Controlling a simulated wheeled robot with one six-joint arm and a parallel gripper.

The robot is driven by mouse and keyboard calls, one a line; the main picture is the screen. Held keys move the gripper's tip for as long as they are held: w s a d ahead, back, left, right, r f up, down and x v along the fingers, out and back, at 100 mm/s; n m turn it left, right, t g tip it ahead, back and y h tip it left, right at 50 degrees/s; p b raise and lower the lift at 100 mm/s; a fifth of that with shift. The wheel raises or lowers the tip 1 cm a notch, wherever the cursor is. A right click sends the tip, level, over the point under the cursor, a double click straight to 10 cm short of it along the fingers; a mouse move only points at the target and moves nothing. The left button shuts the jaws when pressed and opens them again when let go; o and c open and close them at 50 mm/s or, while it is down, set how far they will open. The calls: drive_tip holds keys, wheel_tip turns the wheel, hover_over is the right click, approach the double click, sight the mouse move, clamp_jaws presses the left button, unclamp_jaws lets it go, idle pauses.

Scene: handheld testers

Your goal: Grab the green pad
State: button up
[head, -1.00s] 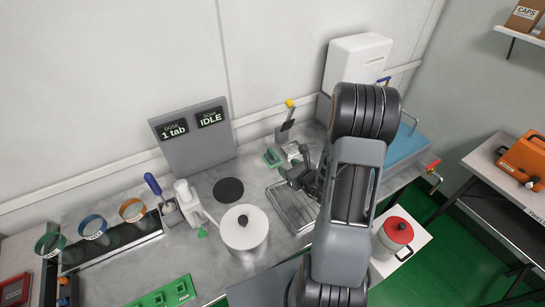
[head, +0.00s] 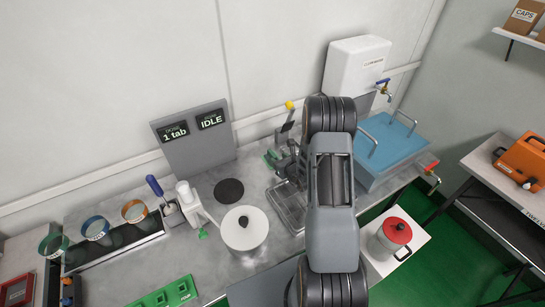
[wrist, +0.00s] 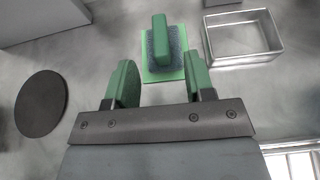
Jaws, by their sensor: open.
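The green pad (wrist: 160,38) is in the upper middle of the wrist view. It is a green block over a blue-grey layer, on a flat green square (wrist: 152,74). Some green shows beside my gripper in the head view (head: 270,157), partly hidden by it. My gripper (wrist: 159,66) is open and empty, with its two green-faced fingers apart. The pad lies just beyond the fingertips, roughly in line with the gap between them. In the head view my gripper (head: 283,163) is low over the worktop, partly hidden by my arm.
A shallow metal tray (wrist: 243,55) lies right of the pad. A dark round disc (wrist: 40,103) lies to the left. A white lidded pot (head: 244,236), a grey display stand (head: 193,155) and a blue-lidded bath (head: 390,148) stand on the worktop.

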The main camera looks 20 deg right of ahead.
drive_tip(key=shift+x, duration=1.5)
drive_tip(key=shift+c, duration=0.4)
clamp_jaws()
